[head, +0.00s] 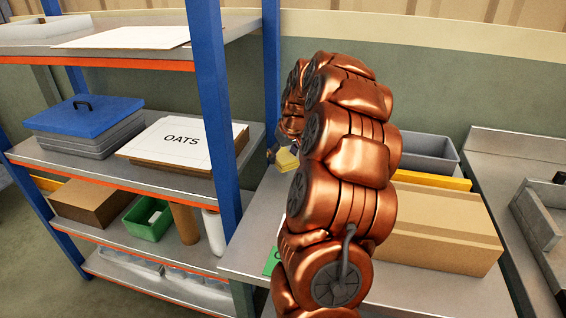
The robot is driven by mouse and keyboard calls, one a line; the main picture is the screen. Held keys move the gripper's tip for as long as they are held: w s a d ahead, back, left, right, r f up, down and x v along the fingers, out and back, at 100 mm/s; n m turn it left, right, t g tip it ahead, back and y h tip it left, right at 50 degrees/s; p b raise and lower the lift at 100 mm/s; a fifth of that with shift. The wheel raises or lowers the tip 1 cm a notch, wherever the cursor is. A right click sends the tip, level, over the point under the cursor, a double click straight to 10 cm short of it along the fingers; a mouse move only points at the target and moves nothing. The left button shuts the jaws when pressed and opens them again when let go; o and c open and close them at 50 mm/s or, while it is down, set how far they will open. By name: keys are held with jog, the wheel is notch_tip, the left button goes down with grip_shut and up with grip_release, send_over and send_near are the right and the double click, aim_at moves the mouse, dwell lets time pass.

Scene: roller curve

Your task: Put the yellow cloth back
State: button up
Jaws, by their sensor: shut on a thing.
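The yellow cloth (286,160) shows as a small pale yellow patch just left of my copper-coloured arm, above the grey bench. My gripper (273,155) is mostly hidden behind my arm; only a small dark part shows at the cloth's left side. It is shut on the yellow cloth. My arm hides the rest of the cloth and what lies directly beyond it.
On the bench, a cardboard box (440,235) and a grey bin (430,152) stand right of my arm.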

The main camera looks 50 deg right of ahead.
jog(key=shift+w+d+f, duration=0.15)
jog(key=shift+d+f, duration=0.05)
jog(key=shift+f+p, duration=0.7)
jog(key=shift+f, duration=0.9)
jog(key=shift+f, duration=0.25)
jog(key=o, duration=1.1)
jog(key=shift+r, duration=0.15)
jog(key=shift+r, duration=0.2)
jog(key=b+v, duration=0.2)
jog(key=v, duration=0.9)
jog(key=shift+a+r, duration=0.1)
jog(key=shift+r, duration=0.25)
